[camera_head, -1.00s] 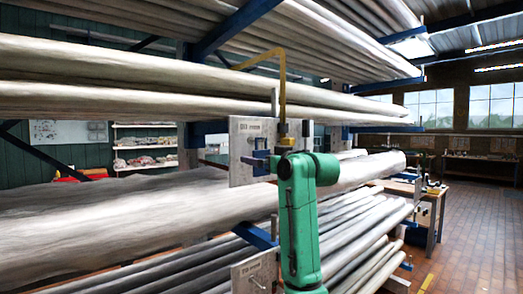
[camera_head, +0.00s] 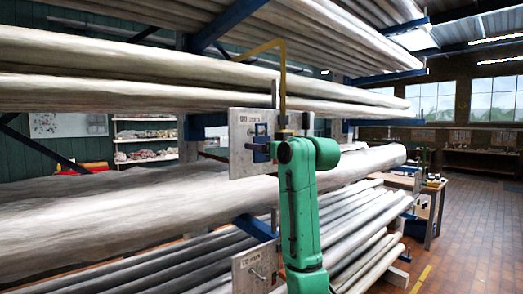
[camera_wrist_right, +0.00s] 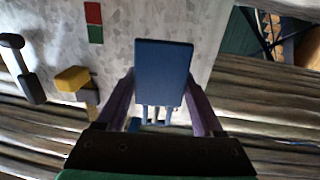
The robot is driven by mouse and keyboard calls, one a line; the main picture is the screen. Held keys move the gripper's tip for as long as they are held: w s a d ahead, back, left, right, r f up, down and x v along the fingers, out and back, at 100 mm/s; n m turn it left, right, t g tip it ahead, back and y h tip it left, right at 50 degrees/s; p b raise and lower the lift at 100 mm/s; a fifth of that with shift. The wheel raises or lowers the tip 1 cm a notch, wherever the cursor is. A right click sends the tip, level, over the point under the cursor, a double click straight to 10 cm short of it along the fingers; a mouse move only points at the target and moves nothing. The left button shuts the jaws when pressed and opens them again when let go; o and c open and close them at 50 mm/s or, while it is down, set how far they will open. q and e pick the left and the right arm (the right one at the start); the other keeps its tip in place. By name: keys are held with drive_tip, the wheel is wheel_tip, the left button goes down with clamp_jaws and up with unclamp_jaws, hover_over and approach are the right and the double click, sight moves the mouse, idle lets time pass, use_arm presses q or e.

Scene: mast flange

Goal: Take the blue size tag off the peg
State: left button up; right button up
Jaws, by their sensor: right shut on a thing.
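The blue size tag (camera_wrist_right: 163,68) is a flat blue plate in the right wrist view, in front of the pale board (camera_wrist_right: 140,20). My right gripper (camera_wrist_right: 161,100) is shut on it, with a purple finger along each side. Short prongs show below the tag; the tag hides what is behind it, so I cannot tell whether it is around the peg. In the head view the tag (camera_head: 261,143) appears small and blue in front of the upper board (camera_head: 240,125), left of my green right arm. My left gripper is not in view.
A dark peg (camera_wrist_right: 22,68) and a yellow block (camera_wrist_right: 72,78) stick out of the board left of the tag. A yellow rod (camera_head: 283,70) rises above the board. Long poles (camera_head: 100,215) lie on racks around it. The floor (camera_head: 470,235) at right is open.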

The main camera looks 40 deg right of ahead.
drive_tip(key=s+b, duration=0.3)
drive_tip(key=s, duration=0.5)
drive_tip(key=shift+b, duration=0.35)
drive_tip(key=shift+w+a, duration=0.1)
